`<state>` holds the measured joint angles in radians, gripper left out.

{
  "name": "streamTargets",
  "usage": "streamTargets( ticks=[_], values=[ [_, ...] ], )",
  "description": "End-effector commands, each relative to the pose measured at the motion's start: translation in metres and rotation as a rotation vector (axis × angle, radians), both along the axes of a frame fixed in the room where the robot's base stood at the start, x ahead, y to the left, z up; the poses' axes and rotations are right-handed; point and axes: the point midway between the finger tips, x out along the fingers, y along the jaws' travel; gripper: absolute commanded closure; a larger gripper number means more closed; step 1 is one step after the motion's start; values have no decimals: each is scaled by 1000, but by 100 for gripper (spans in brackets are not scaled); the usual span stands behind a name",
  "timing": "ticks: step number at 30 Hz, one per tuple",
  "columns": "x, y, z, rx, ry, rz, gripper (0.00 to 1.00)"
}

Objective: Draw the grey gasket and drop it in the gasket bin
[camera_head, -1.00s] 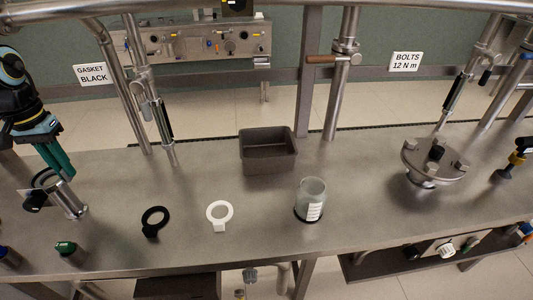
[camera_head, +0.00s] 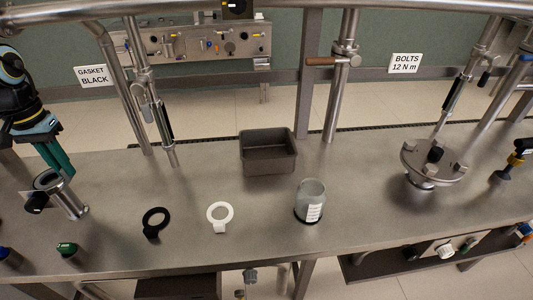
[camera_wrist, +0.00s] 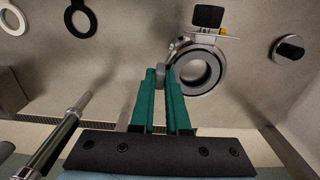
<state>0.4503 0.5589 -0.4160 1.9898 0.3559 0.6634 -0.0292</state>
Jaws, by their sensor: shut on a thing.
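My gripper (camera_wrist: 165,76) is shut at the left of the short pipe fitting (camera_head: 70,201), which stands on the bench at the far left. Its green fingers also show in the head view (camera_head: 67,174). Between the fingertips is a small grey tab, which I take to be part of the grey gasket (camera_wrist: 163,76). The tab is at the edge of the round pipe mouth, and the fingers hide much of it. I cannot tell how much of the gasket is still inside the fitting. The open dark grey bin (camera_head: 268,167) stands mid-bench and looks empty.
A black ring gasket (camera_head: 155,221) and a white ring gasket (camera_head: 219,215) lie on the bench front. A glass jar (camera_head: 310,201) stands right of them. Upright pipes rise behind, one (camera_head: 165,130) between my gripper and the bin. A bolted flange (camera_head: 433,160) stands at right.

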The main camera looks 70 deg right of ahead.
Motion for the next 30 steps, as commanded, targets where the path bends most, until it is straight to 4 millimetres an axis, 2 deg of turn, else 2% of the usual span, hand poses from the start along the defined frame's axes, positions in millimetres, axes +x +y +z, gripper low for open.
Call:
streamTargets(
  ticks=[7, 21, 30],
  values=[
    [0, -1, 9, -1, 0, 0, 100],
    [0, 0, 52, -1, 0, 0, 100],
    [0, 0, 51, 0, 0, 0, 100]
  ],
)
